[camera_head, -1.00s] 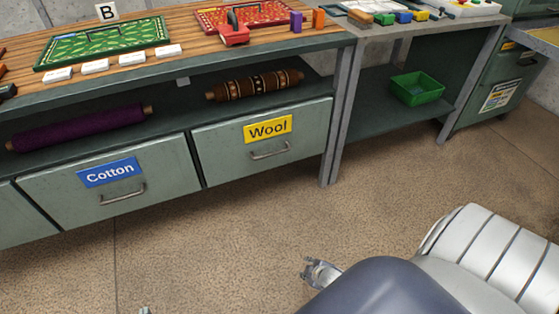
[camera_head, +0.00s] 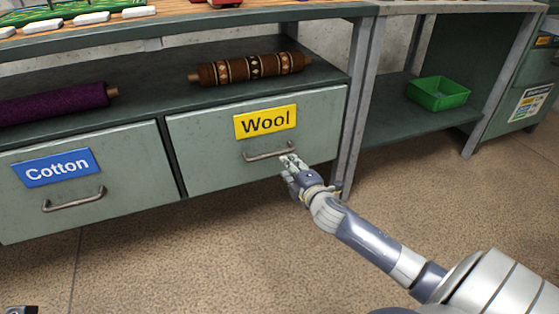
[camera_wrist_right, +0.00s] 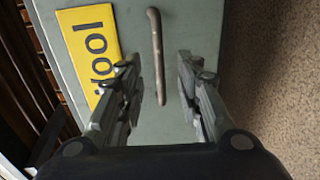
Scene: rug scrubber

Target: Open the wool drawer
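The wool drawer (camera_head: 215,150) is a grey-green front with a yellow "Wool" label (camera_head: 265,122) and a metal bar handle (camera_head: 268,151). It looks shut. My right gripper (camera_head: 289,162) is at the right end of the handle in the head view. In the right wrist view, the fingers of my right gripper (camera_wrist_right: 158,80) are open, with the lower part of the handle (camera_wrist_right: 158,60) lying between them. Neither finger clearly touches the handle. A small part of my left gripper (camera_head: 20,310) shows at the bottom left edge; its fingers cannot be made out.
The cotton drawer (camera_head: 110,165) with a blue label is to the left, also shut. A patterned rug roll (camera_head: 250,69) and a purple roll (camera_head: 55,103) lie on the shelf above. A table leg (camera_head: 356,110) stands right of the wool drawer. The floor in front is clear.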

